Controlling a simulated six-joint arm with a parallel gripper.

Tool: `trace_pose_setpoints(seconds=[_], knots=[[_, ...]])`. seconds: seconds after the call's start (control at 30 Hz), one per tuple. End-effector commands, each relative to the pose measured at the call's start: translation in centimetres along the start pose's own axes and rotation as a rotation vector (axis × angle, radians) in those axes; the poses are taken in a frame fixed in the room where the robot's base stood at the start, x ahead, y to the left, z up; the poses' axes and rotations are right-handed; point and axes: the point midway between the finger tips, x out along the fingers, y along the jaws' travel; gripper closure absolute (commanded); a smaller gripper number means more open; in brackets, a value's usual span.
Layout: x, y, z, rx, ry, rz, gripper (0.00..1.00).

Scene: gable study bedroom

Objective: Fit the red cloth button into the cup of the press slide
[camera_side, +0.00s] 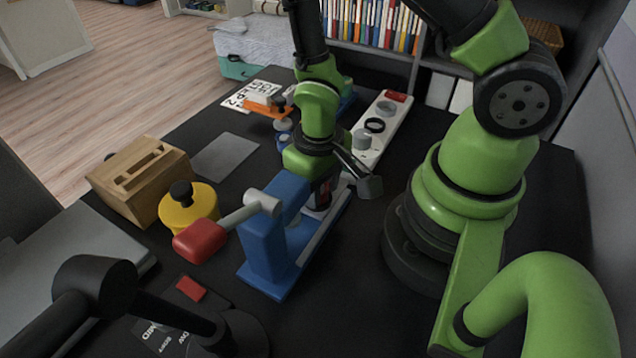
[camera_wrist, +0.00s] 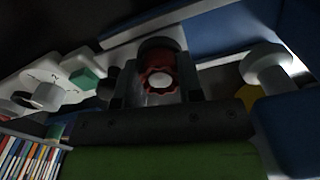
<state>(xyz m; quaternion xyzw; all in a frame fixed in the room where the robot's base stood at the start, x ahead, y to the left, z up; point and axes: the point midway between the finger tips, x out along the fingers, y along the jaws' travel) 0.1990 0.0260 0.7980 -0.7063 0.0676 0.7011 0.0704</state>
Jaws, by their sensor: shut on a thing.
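The blue press (camera_side: 268,235) stands in the middle of the table in the side view. Its grey lever ends in a red handle (camera_side: 200,241) at the left. The press slide (camera_side: 335,215) runs from its foot toward the back right. My gripper (camera_side: 322,193) points down just behind the press, low over the slide. In the wrist view my gripper (camera_wrist: 160,88) is shut on the red cloth button (camera_wrist: 158,70), which shows a scalloped red edge and a pale round centre. The slide's cup is mostly hidden by the gripper, and I cannot tell whether the button touches it.
A white tray (camera_side: 366,154) with rings and a grey cylinder lies behind and right of the press. A yellow pot (camera_side: 189,206) and a wooden box (camera_side: 145,180) stand at the left. A grey pad (camera_side: 224,157) lies beyond them. A black lamp-like arm (camera_side: 175,318) crosses the front.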

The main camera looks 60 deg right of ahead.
Motion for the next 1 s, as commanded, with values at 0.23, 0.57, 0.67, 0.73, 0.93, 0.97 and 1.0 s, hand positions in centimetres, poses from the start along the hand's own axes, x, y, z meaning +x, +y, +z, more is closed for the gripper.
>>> trace_pose_setpoints(seconds=[0.23,0.57,0.67,0.73,0.93,0.97,1.0], knots=[[1.0,0.0,-0.2,0.007,-0.002,0.000,0.55],[-0.8,-0.1,-0.3,0.008,0.003,-0.002,0.55],[-2.4,-0.1,-0.3,0.005,0.004,-0.003,0.55],[-3.6,0.0,-0.3,0.004,0.004,-0.001,0.55],[-7.1,-0.1,-0.3,0.003,0.005,-0.003,0.55],[-7.6,-0.1,-0.3,0.003,0.004,-0.003,0.55],[-8.2,-0.1,-0.3,0.001,0.003,-0.003,0.55]])
